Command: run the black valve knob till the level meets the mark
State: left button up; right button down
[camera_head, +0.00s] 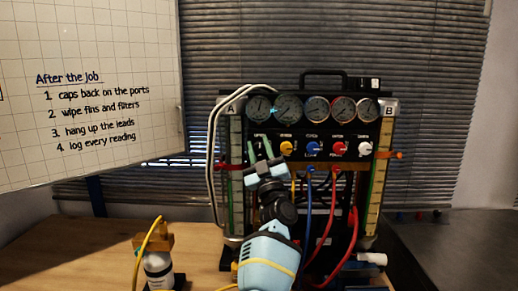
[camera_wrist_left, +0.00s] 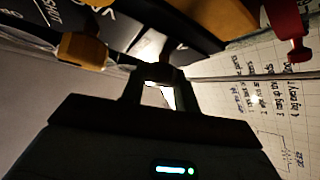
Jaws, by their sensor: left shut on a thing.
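The gauge rig (camera_head: 310,130) stands on the bench, with a row of dials above several coloured knobs. My left gripper (camera_head: 261,150) reaches up to the left end of the knob row, left of the yellow knob (camera_head: 286,148). It is shut on the black valve knob, which its fingers mostly hide in the head view. In the left wrist view the fingers (camera_wrist_left: 158,76) close around a dark piece at the panel. Sight tube A (camera_head: 236,190) is at the rig's left, with a red pointer. Sight tube B (camera_head: 377,190) is at the right, with an orange pointer (camera_head: 390,155). The liquid levels are too small to read.
Blue hose (camera_head: 308,205) and red hose (camera_head: 353,220) hang before the rig. A yellow-hosed cylinder (camera_head: 158,268) stands at the bench's left. A whiteboard (camera_head: 90,90) fills the upper left. The wooden bench (camera_head: 70,250) is clear at far left.

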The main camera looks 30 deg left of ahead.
pick_arm(q)
jog(key=shift+n+g+y, duration=0.5)
jog(key=shift+n+g, duration=0.6)
jog(key=shift+n, duration=0.2)
jog(key=o, duration=1)
jog(key=shift+c, duration=0.2)
jog(key=v, duration=0.7)
jog(key=shift+s+d+f+b, duration=0.2)
jog(key=shift+d+b, duration=0.1)
jog(key=shift+b, duration=0.15)
